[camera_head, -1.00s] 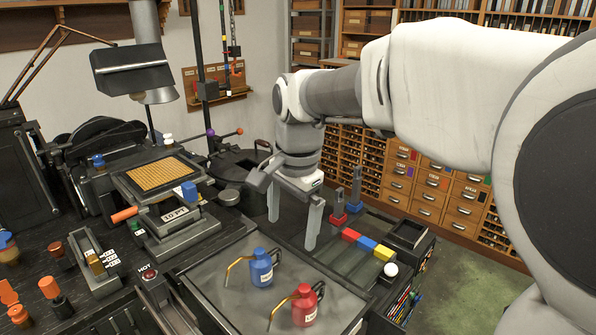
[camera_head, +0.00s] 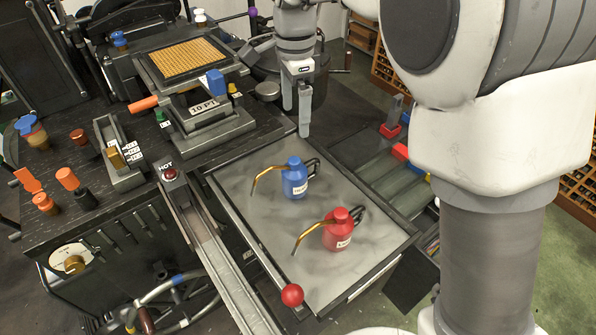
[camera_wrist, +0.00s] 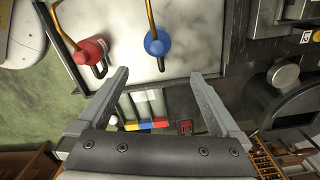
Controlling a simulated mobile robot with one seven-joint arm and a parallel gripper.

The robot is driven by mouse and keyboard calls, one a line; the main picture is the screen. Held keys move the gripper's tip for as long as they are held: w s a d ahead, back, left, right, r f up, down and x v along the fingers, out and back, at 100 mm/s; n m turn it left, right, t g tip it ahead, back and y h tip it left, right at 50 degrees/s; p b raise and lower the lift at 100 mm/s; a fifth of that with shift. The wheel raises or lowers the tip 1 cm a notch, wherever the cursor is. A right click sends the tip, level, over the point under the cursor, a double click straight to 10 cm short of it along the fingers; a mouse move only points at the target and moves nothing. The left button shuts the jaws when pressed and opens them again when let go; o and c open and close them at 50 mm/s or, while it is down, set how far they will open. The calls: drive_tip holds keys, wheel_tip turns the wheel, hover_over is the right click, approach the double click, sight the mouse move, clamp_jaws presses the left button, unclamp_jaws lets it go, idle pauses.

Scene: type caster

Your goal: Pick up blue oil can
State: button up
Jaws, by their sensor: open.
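The blue oil can (camera_head: 294,181) stands upright on the grey stone slab (camera_head: 240,215), its brass spout pointing left and its dark handle on the right. In the wrist view the blue can (camera_wrist: 157,43) is seen from above, beyond the fingertips and between their lines. My gripper (camera_head: 296,118) is open and empty, pointing down above the slab's far edge, behind the blue can and apart from it. Its two fingers also show in the wrist view (camera_wrist: 158,75).
A red oil can (camera_head: 338,232) stands in front and right of the blue one, close to it. A red ball knob (camera_head: 292,294) is at the slab's near edge. The type caster (camera_head: 200,110) stands to the left. The slab's left part is bare.

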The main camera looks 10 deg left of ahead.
sight(296, 169)
wheel_tip(296, 169, down, 12)
drive_tip(key=shift+s+r+b, duration=0.15)
drive_tip(key=shift+r+b, duration=0.1)
drive_tip(key=shift+b, duration=0.45)
drive_tip(key=f, duration=0.5)
drive_tip(key=shift+s+f+b, duration=0.1)
drive_tip(key=shift+s+b, duration=0.15)
drive_tip(key=shift+b, duration=0.1)
drive_tip(key=c, duration=1.5)
